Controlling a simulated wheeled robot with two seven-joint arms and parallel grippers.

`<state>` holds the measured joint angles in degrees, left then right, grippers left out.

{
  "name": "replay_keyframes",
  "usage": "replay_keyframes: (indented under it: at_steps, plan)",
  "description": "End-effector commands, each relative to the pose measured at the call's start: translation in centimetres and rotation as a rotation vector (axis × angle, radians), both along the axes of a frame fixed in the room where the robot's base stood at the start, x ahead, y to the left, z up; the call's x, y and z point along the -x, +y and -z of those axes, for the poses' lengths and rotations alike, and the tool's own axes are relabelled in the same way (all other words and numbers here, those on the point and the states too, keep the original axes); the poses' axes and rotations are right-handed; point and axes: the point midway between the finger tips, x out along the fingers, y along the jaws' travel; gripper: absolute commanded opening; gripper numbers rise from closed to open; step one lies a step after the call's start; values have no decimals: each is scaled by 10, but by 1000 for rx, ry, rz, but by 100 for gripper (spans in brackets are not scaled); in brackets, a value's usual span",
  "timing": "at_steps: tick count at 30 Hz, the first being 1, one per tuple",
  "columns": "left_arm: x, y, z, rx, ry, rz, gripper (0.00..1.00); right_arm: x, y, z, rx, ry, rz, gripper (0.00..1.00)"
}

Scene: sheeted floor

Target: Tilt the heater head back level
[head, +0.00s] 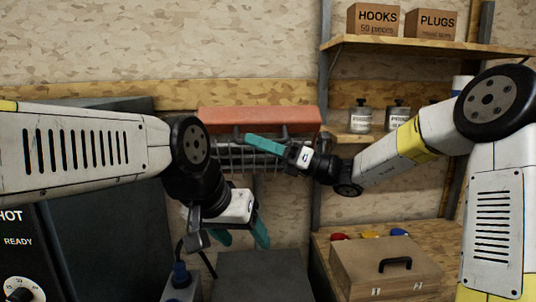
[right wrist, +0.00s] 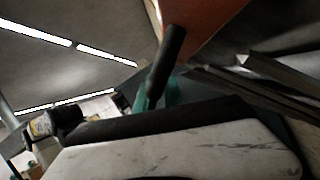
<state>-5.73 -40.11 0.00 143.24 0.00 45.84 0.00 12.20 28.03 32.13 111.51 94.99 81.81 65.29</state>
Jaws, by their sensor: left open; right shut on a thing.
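The heater head (head: 258,119) has an orange-red housing above a dark wire grille and hangs at the back wall, centre of the head view. Its orange side also shows in the right wrist view (right wrist: 205,25). My right gripper (head: 264,145) is at the front of the head, its teal fingers across the grille's upper edge. It is shut on a dark bar-like handle (right wrist: 168,55), seen between the teal fingers in the right wrist view; the far finger is mostly hidden. My left gripper (head: 242,240) is open and empty, lower down, fingers pointing downward. The head's exact tilt is hard to tell.
A dark cabinet (head: 100,240) with a dial panel stands at left. A grey box top (head: 262,275) lies below my left gripper. A wooden case (head: 385,268) sits on the bench at right. Shelves with jars (head: 360,117) and boxes (head: 373,20) are behind my right arm.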

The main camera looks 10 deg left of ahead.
Motion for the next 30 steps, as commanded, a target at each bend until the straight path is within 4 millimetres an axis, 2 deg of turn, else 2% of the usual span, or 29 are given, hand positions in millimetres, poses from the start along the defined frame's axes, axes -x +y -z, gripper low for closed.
replay_keyframes:
  at_steps: [9,18,30]
  plan:
    - [0,0,0,0,0,0,62,-15,3,-36,78,274,5,0]
    - [0,0,0,0,0,0,62,-30,8,-56,137,481,2,0]
    - [0,0,0,0,0,0,62,-42,11,-65,135,476,1,0]
